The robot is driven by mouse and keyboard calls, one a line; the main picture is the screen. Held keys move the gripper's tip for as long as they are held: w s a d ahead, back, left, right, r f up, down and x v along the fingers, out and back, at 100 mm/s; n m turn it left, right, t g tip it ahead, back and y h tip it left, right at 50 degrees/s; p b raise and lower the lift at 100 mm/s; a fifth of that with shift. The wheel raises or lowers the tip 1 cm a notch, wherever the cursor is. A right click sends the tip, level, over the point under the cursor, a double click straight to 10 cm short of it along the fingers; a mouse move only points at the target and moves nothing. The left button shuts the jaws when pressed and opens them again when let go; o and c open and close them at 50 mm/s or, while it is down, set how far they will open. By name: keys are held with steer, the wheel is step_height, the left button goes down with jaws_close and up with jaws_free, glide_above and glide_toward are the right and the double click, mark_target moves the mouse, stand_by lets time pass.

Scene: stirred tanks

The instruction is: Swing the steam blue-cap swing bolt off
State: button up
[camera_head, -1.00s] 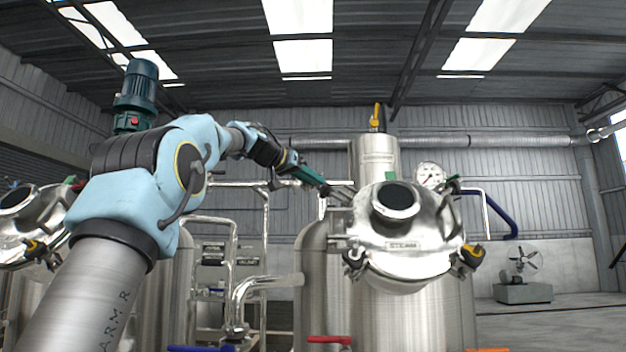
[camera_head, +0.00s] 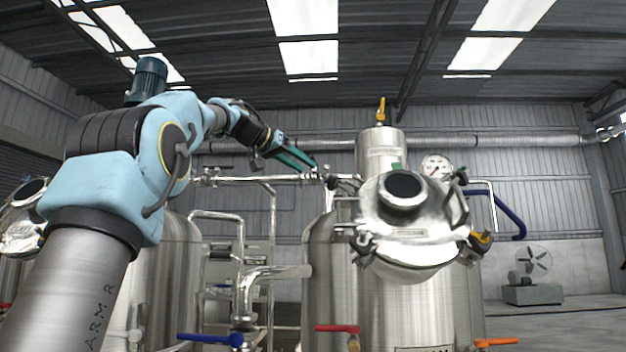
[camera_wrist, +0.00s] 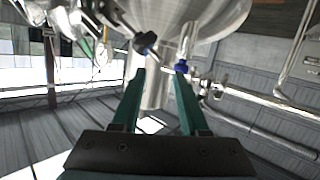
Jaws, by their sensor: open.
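The steam tank's shiny lid (camera_head: 425,218) sits on its steel vessel in the middle right of the head view, with clamps around its rim. My gripper (camera_head: 310,165) is left of the lid, near a silver bolt fitting (camera_head: 342,183) on its left rear rim. In the wrist view my gripper (camera_wrist: 160,74) has its two green fingers spread with nothing between the tips. The blue-cap swing bolt (camera_wrist: 181,66) shows just beyond the right fingertip; whether they touch I cannot tell. A dark-capped bolt (camera_wrist: 145,41) is beyond the left fingertip. I cannot make out the blue cap in the head view.
A yellow-capped clamp (camera_head: 480,239) is on the lid's right and a pressure gauge (camera_head: 435,166) behind it. A tall steel cylinder (camera_head: 380,150) stands behind the lid. Pipes (camera_head: 245,178) run below my arm. Open air lies above the lid.

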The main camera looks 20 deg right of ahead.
steer(key=shift+b+v, duration=0.35)
steer(key=shift+v, duration=1.5)
steer(key=shift+d+r, duration=0.1)
steer(key=shift+r, duration=0.1)
